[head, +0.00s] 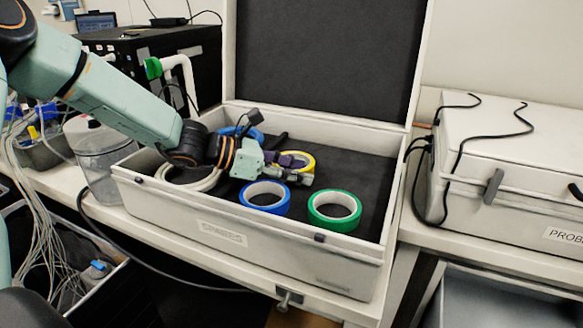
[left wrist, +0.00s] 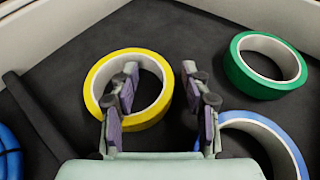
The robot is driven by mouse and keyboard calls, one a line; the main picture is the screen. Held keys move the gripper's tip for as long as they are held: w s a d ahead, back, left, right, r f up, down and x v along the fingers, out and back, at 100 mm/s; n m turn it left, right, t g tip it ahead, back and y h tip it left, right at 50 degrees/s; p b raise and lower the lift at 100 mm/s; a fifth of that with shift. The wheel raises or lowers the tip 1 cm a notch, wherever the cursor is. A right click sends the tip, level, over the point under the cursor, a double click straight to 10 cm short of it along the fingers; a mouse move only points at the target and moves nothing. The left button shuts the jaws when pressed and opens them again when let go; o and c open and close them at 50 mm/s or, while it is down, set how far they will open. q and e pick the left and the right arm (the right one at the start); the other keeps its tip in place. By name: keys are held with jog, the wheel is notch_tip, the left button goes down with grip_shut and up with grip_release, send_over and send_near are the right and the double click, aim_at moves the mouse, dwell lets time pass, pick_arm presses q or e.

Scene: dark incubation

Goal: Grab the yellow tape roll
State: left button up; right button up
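The yellow tape roll (head: 306,159) lies flat on the dark floor of the open white case, partly hidden by my left gripper (head: 303,171) in the head view. In the left wrist view the yellow tape roll (left wrist: 97,77) shows as a full ring. My left gripper (left wrist: 160,70) is open there. One finger is over the roll's hole and the other is outside its right side, so the ring's right wall lies between them. I cannot tell how deep the fingers reach. My right gripper is not in view.
A blue roll (head: 265,206) and a green roll (head: 334,224) lie close by in the case. A white cable coil (head: 190,186) lies at its left end. The case walls (head: 250,240) surround them, and the lid (head: 325,60) stands open behind.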

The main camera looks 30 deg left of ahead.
pick_arm(q)
jog(key=shift+s, duration=0.15)
jog(key=shift+c, duration=1.4)
jog(key=shift+d+r, duration=0.1)
jog(key=shift+d, duration=0.1)
jog(key=c, duration=0.3)
jog(key=shift+a, duration=0.15)
grip_shut()
notch_tip(320, 180, up, 9)
jog(key=p, duration=0.3)
jog(key=shift+r+p, duration=0.4)
jog(key=shift+r, duration=0.05)
